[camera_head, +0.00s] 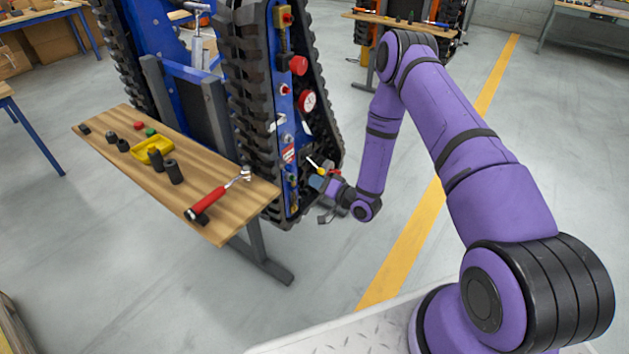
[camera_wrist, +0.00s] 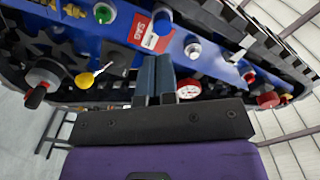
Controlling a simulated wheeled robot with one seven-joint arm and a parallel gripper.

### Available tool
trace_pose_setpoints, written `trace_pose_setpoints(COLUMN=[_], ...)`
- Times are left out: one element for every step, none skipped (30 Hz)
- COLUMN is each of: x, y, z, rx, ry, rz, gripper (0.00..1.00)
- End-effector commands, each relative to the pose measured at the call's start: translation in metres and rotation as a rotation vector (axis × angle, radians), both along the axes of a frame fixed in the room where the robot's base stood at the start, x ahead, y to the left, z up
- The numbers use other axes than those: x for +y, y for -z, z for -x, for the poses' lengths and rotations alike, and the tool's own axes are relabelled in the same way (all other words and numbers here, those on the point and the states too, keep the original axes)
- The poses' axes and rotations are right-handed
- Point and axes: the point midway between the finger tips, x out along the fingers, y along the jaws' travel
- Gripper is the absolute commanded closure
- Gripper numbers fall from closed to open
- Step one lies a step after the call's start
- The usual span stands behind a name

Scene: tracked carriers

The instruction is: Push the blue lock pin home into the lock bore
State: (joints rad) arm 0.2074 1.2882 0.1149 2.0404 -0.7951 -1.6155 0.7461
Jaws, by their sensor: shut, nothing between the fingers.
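The tracked carrier's blue side panel (camera_head: 281,110) stands left of my arm in the head view, between dark tracks. My gripper (camera_head: 318,183) is at the panel's lower part. In the wrist view, my gripper (camera_wrist: 157,62) has its two dark blue-grey fingers together, pointing at the panel (camera_wrist: 172,44) beside a red and white label (camera_wrist: 150,31).
A yellow-tipped lever (camera_wrist: 84,78), silver knob (camera_wrist: 193,48) and red-rimmed gauge (camera_wrist: 188,90) surround the fingers. A wooden bench (camera_head: 105,150) at left holds a red-handled tool (camera_head: 212,200) and a yellow tray (camera_head: 150,146). Floor right of the carrier is open.

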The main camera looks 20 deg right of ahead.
Motion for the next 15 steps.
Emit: trace_pose_setpoints(x=[0.0013, 0.0014, 0.002, 0.0025, 0.0029, 0.0031, 0.003, 0.003, 0.0031, 0.0033, 0.0036, 0.0039, 0.0042, 0.0045, 0.0052], y=[-0.0002, -0.0003, -0.0007, -0.0009, -0.0013, -0.0015, -0.0017, -0.0019, -0.002, -0.0021, -0.0022, -0.0025, -0.0025, -0.0026, -0.0027], z=[-0.0008, -0.0013, -0.002, -0.0025, -0.003, -0.0036, -0.004, -0.0044, -0.0048, -0.005, -0.0052, -0.0055, -0.0058, -0.0061, -0.007], rx=[0.038, 0.062, 0.093, 0.115, 0.134, 0.16, 0.177, 0.191, 0.21, 0.221, 0.231, 0.242, 0.248, 0.252, 0.257], ry=[-0.002, -0.002, -0.002, -0.002, -0.002, -0.001, 0.0, -0.001, -0.001, -0.001, -0.002, -0.002, -0.002, -0.002, -0.002], rz=[-0.052, -0.086, -0.13, -0.161, -0.19, -0.226, -0.25, -0.271, -0.297, -0.313, -0.327, -0.342, -0.35, -0.358, -0.364], gripper=[1.0, 1.0, 1.0, 1.0, 1.0, 1.0, 1.0, 1.0, 1.0, 1.0, 1.0, 1.0, 1.0, 1.0, 1.0])
